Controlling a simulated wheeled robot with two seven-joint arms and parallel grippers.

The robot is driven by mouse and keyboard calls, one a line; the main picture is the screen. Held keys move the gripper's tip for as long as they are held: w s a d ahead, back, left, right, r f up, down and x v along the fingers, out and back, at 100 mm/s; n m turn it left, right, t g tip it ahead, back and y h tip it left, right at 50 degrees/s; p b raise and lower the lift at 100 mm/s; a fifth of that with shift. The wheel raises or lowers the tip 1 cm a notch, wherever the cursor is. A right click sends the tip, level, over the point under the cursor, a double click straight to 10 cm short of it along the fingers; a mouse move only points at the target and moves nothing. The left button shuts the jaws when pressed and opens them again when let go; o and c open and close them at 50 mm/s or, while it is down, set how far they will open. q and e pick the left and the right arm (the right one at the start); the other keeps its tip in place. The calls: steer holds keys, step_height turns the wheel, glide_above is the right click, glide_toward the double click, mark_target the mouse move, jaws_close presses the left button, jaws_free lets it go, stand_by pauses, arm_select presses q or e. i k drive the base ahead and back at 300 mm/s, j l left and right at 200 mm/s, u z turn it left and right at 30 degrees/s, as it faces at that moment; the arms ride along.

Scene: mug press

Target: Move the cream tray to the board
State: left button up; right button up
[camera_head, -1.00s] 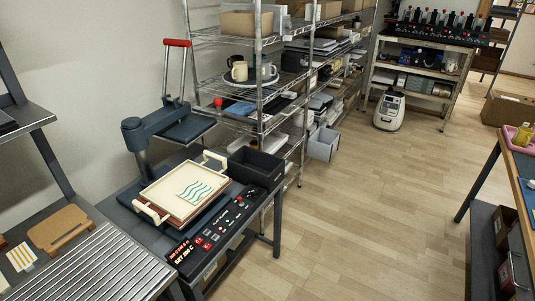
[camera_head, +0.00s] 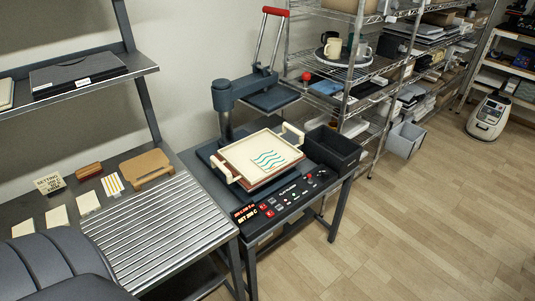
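The cream tray (camera_head: 234,164) sits on the lower bed of the heat press, with a raised handle at each of two opposite ends. A cream sheet with teal wavy lines (camera_head: 268,158) lies in it. A tan board (camera_head: 147,168) with a cut-out near one edge lies flat on the metal bench to the left of the press. Neither of my grippers is in view.
The press's upper plate (camera_head: 272,98) is swung back behind the tray, its red-handled lever (camera_head: 275,11) raised. A dark open bin (camera_head: 332,149) stands right of the tray. A ribbed metal surface (camera_head: 157,233) lies in front of the board.

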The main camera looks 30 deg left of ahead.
mark_target(155, 228)
steer(key=u, duration=0.95)
steer(key=i+l, duration=0.05)
steer(key=l, duration=0.05)
